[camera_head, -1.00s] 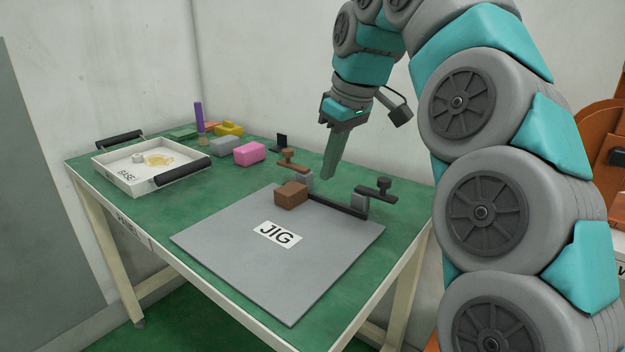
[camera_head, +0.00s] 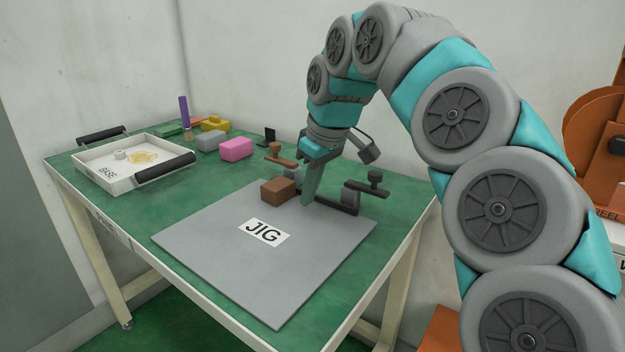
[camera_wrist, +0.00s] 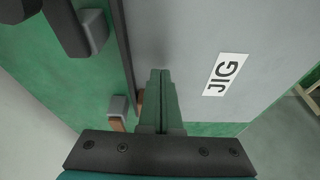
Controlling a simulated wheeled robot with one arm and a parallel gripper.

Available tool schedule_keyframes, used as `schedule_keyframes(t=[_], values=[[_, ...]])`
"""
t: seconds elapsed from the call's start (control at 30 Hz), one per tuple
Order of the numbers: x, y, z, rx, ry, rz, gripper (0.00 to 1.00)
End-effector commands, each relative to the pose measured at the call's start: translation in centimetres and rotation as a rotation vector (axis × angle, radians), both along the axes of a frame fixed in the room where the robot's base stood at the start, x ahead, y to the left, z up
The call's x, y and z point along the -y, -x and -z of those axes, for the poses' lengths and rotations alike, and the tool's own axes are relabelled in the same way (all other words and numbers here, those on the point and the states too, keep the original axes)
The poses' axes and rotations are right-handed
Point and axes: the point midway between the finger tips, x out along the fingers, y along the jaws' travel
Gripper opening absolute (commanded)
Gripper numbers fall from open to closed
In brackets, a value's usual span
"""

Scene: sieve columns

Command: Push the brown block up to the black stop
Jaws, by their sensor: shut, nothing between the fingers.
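The brown block (camera_head: 275,191) sits on the grey jig plate (camera_head: 215,245) near its back edge. My gripper (camera_head: 307,201) is shut and empty, pointing down just right of the block, low over the plate; I cannot tell whether it touches the block. In the wrist view my shut fingers (camera_wrist: 160,75) hide most of the block, and only a brown sliver (camera_wrist: 140,101) shows. A black bar (camera_head: 346,208) runs along the plate's back edge, partly behind my gripper. A small black upright piece (camera_head: 268,136) stands farther back. I cannot tell which is the stop.
A brown-armed clamp (camera_head: 280,157) stands behind the block, and a dark-armed clamp (camera_head: 367,188) stands right of my gripper. Pink (camera_head: 236,149) and grey (camera_head: 209,141) blocks and a white tray (camera_head: 118,185) are to the left. The plate's front is clear.

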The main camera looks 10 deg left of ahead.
Motion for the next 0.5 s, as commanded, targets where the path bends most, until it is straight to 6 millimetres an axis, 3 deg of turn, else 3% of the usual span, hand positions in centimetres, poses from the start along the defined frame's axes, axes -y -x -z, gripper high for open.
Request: schedule_keyframes(t=[0.1, 0.5], values=[[-0.3, 0.0, 1.0, -0.002, 0.0, -0.002, 0.0], [-2.9, -1.4, 0.8, 0.003, -0.001, 0.0, 0.0]])
